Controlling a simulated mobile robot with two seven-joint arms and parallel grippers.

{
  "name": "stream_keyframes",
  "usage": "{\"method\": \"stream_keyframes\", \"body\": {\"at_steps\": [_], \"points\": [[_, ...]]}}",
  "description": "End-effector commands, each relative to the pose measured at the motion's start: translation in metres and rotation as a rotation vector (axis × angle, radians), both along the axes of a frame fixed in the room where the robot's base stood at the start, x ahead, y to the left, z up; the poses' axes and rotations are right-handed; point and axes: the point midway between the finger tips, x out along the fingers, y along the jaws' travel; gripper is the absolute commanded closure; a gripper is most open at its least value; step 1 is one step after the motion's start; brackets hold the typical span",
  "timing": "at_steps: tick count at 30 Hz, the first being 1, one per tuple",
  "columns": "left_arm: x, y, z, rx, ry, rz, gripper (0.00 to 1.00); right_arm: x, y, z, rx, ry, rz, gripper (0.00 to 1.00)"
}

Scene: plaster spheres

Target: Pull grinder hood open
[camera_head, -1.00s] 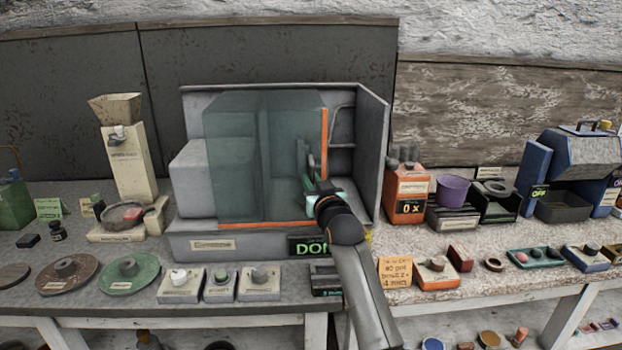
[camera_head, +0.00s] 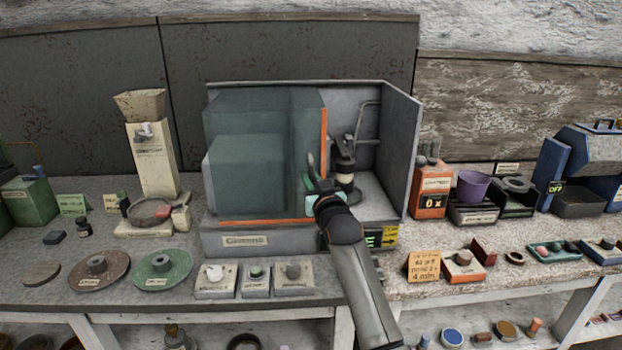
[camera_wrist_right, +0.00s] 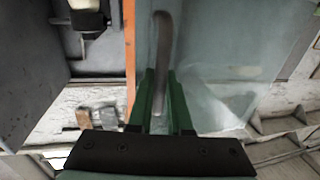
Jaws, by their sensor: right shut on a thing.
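The grinder (camera_head: 232,241) is a grey cabinet on the bench in the head view. Its hood (camera_head: 262,120) is a translucent blue-green box with orange edging, set toward the left, leaving the right side of the cabinet uncovered. A dark upright spindle (camera_head: 345,168) shows in that opening. My right gripper (camera_head: 318,188) is at the hood's right edge. In the right wrist view, its green fingers (camera_wrist_right: 160,100) are shut on the hood's dark curved handle (camera_wrist_right: 161,60). My left gripper is not in view.
Several small button blocks (camera_head: 215,280) line the bench front, left of my right arm. An orange box (camera_head: 430,195) and a purple cup (camera_head: 474,186) stand right of the cabinet. The cabinet's right side wall (camera_head: 400,150) is close to my gripper.

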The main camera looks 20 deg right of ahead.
Motion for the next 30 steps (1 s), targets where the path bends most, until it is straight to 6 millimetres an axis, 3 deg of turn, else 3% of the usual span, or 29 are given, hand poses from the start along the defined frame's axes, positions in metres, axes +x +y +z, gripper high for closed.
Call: {"method": "stream_keyframes", "body": {"at_steps": [12, 13, 20, 30], "points": [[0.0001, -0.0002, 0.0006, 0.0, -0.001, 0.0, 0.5, 0.0001, -0.0008, 0.0021, 0.0, -0.005, -0.001, 1.0], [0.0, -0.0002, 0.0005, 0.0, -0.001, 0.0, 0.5, 0.0001, -0.0008, 0.0021, 0.0, -0.005, -0.001, 0.8], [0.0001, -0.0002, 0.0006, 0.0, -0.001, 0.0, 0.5, 0.0, -0.0006, 0.0012, 0.0, -0.003, -0.001, 0.54], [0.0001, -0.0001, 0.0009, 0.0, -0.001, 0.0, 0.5, 0.0, -0.0003, 0.0004, 0.0, -0.001, 0.0, 0.53]]}}
